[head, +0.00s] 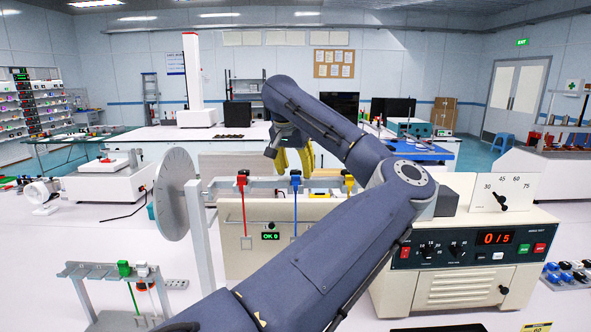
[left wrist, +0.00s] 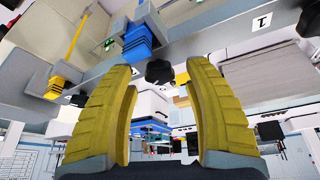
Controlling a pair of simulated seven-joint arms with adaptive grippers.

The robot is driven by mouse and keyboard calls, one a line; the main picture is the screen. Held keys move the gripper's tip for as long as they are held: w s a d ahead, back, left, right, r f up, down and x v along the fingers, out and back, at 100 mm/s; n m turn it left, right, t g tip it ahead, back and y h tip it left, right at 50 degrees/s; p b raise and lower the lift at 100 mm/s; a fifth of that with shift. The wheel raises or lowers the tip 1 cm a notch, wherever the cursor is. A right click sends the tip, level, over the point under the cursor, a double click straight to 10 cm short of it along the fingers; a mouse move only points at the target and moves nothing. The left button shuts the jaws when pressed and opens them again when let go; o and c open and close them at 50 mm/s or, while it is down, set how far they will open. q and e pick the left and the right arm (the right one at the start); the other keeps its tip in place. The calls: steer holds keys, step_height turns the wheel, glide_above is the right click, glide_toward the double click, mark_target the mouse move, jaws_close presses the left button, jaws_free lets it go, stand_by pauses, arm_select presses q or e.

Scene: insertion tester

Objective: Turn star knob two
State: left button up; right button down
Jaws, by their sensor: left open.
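My left gripper (head: 293,163) is open at the rail of the tester in the head view, its yellow fingers just above the blue connector (head: 295,179). In the left wrist view the two fingers of my left gripper (left wrist: 158,70) stand wide apart. A black star knob (left wrist: 158,72) shows between the fingertips, apart from both. I cannot tell which is number two. My right gripper is out of view.
The rail carries red (head: 242,180) and yellow (head: 349,182) connectors beside the blue one (left wrist: 138,40). A grey disc (head: 174,194) stands at the left end. A control box (head: 462,262) reading 0/5 stands right. My left arm covers much of the middle.

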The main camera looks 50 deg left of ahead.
arm_select(q)
steer(key=v, duration=1.2)
